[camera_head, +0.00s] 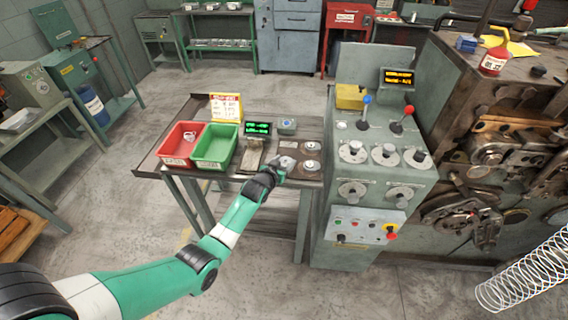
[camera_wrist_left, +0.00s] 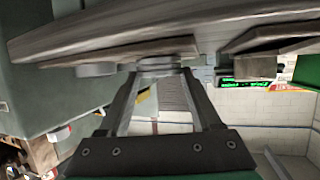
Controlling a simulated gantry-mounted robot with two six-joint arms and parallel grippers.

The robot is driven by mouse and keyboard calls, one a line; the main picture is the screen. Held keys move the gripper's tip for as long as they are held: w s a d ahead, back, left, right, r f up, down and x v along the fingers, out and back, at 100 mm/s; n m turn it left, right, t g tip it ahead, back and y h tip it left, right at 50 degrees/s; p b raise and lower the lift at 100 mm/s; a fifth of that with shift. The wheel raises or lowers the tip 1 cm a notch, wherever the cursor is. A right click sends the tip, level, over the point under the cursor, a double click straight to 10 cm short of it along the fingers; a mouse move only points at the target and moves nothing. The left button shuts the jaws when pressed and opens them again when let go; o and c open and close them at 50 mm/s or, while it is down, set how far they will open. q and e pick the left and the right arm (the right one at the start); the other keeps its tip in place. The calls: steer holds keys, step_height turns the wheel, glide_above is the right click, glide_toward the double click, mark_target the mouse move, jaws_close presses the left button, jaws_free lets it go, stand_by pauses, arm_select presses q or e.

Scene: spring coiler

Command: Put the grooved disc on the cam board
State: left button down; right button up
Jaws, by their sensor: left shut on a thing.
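The cam board (camera_head: 298,154) is a flat brown board on the bench, with two round metal discs (camera_head: 312,147) along its right side. My left gripper (camera_head: 284,163) is over the left front part of this board. In the left wrist view, which is upside down, my left gripper (camera_wrist_left: 164,73) is shut on a round grey disc (camera_wrist_left: 166,62), seemingly the grooved disc. This disc is right at the board's face (camera_wrist_left: 120,54); I cannot tell whether it touches. Another disc (camera_wrist_left: 96,70) sits beside it on the board. My right gripper is not in view.
Left of the board are a small block stand (camera_head: 252,154), a green bin (camera_head: 215,148) and a red bin (camera_head: 181,143). A display (camera_head: 258,128) stands behind. The grey control cabinet (camera_head: 375,205) with levers rises close on the right.

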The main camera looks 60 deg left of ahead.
arm_select(q)
steer(key=c, duration=0.5)
jaws_free()
steer(key=shift+f, duration=0.2)
steer(key=o, duration=0.4)
steer(key=shift+r, duration=0.1)
